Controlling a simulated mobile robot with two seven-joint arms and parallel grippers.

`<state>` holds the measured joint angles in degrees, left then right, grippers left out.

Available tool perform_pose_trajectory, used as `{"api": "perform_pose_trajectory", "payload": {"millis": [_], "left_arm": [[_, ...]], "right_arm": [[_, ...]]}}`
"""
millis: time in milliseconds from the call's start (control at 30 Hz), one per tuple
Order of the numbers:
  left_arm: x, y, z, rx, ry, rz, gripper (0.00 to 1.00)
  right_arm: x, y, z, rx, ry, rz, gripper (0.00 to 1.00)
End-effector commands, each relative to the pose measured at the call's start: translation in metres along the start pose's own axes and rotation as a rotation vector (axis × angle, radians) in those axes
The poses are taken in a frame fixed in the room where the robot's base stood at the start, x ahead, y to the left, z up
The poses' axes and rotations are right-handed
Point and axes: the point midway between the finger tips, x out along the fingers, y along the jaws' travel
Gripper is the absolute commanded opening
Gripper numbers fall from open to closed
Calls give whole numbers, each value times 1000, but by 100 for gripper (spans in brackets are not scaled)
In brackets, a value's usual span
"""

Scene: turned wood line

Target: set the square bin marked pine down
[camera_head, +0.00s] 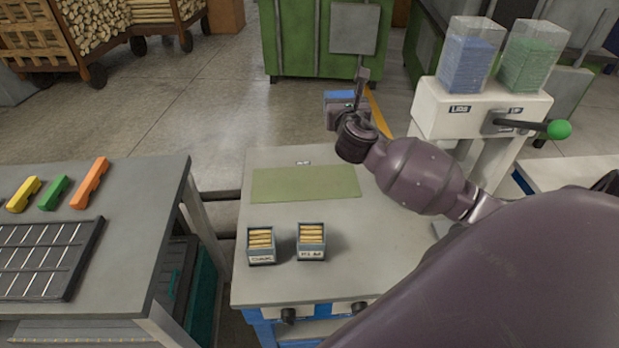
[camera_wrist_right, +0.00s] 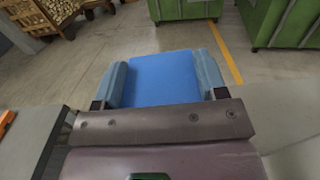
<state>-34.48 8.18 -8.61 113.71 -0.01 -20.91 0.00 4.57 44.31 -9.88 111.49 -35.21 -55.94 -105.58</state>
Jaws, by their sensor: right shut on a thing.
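My right gripper (camera_head: 349,103) is shut on a blue thing (camera_head: 340,96), held in the air near the far edge of the grey table (camera_head: 390,250). In the right wrist view the held thing (camera_wrist_right: 165,78) shows a flat blue face between grey-blue sides. No label on it shows, so I cannot tell its marking. Two small square grey-blue bins filled with light wooden pieces stand upright on the table. The left bin (camera_head: 262,258) and the right bin (camera_head: 311,254) carry white labels too small to read surely. My left gripper is not in view.
A flat green mat (camera_head: 305,184) lies on the table, its surface bare. A machine with blue and green hoppers and a green-knobbed lever (camera_head: 558,130) stands at the right. Another table (camera_head: 150,220) with a dark divided tray (camera_head: 45,260) and coloured blocks (camera_head: 90,183) is at the left.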

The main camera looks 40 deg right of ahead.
Motion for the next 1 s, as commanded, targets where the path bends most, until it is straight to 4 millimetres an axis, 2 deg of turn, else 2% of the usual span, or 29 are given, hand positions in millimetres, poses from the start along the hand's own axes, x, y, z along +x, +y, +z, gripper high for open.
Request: {"api": "perform_pose_trajectory", "payload": {"millis": [167,500,700,1000], "left_arm": [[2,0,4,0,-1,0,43],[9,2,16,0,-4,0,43],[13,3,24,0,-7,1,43],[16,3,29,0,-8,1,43]], "right_arm": [[2,-2,-26,1,3,-8,34],[2,-2,-102,0,3,-7,34],[2,-2,-139,-1,1,-5,34],[2,-1,-162,0,0,-5,34]]}}
